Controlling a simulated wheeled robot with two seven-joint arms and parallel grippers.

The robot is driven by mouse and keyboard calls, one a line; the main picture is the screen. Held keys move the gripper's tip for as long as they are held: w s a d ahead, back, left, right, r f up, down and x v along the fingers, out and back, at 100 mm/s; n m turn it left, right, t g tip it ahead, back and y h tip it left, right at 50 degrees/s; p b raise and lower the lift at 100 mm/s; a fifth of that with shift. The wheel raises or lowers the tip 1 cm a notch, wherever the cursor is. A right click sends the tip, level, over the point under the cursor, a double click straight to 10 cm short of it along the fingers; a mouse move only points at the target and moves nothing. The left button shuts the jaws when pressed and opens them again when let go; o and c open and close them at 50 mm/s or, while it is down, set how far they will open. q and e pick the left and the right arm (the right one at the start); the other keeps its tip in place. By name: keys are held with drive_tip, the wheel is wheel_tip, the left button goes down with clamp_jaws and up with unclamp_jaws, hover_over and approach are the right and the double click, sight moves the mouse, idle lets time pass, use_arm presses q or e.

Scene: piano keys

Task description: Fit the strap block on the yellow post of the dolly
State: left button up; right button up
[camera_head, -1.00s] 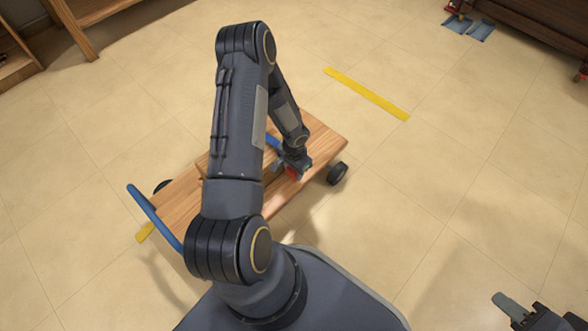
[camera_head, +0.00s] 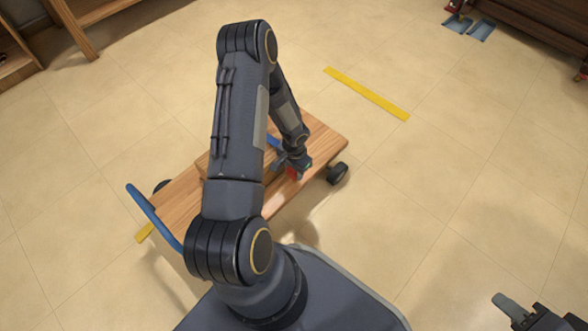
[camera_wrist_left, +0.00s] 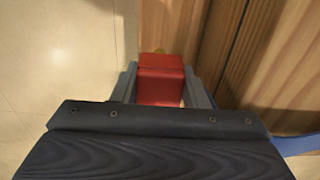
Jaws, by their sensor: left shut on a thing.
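The dolly (camera_head: 182,203) is a wooden cart with dark wheels and a blue handle on its left side. The red strap block (camera_wrist_left: 161,78) is between the two grey fingers of my left gripper (camera_wrist_left: 161,88), which is shut on it. In the head view my left gripper (camera_head: 293,168) holds the block near the dolly's front right edge. In the wrist view a small bit of yellow shows just beyond the block, beside the dolly's wood; whether the block touches the post is hidden. My right gripper (camera_head: 512,308) is only partly seen at the lower right.
A yellow strip (camera_head: 366,93) lies on the tiled floor behind the dolly. Wooden furniture (camera_head: 75,25) stands at the upper left, and a dark cabinet (camera_head: 545,20) at the upper right. The floor right of the dolly is clear.

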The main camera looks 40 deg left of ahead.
use_arm(q)
drive_tip(key=shift+f, duration=0.1)
drive_tip(key=shift+f+b, duration=0.55)
drive_tip(key=shift+b, duration=0.05)
drive_tip(key=o, duration=1.4)
drive_tip(key=shift+o, duration=0.2)
drive_tip(key=shift+r, duration=0.15)
drive_tip(key=shift+r+p, duration=2.55)
drive_tip(key=shift+r, duration=0.9)
